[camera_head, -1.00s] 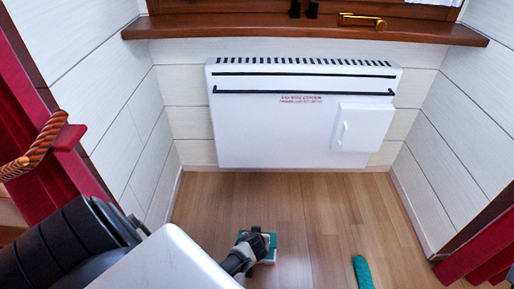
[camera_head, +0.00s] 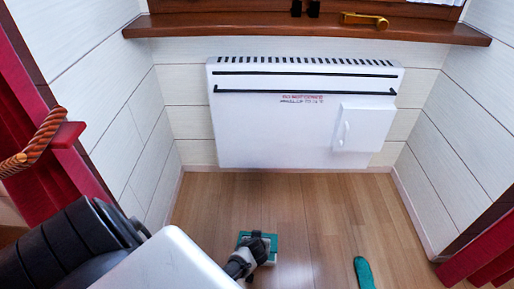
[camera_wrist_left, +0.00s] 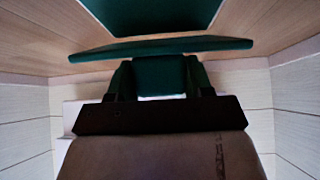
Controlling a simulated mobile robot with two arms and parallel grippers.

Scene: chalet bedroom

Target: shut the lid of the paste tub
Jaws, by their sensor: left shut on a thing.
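The paste tub (camera_head: 272,250) looks like a small teal and white box on the wooden floor, low in the head view. My left gripper (camera_head: 256,246) reaches it from below left and covers much of it. In the left wrist view, my left gripper (camera_wrist_left: 160,78) is shut on a teal block between its fingers. A thin teal slab, seen edge-on, lies just beyond the fingertips, and a wider teal face shows above it. I cannot tell which of these is the lid or how far open it is. My right gripper is not in view.
A teal elongated object (camera_head: 363,272) lies on the floor to the right. A white heater (camera_head: 265,130) hangs on the far wall under a brown sill (camera_head: 250,27). Side walls and red curtains flank the alcove. The floor between tub and heater is clear.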

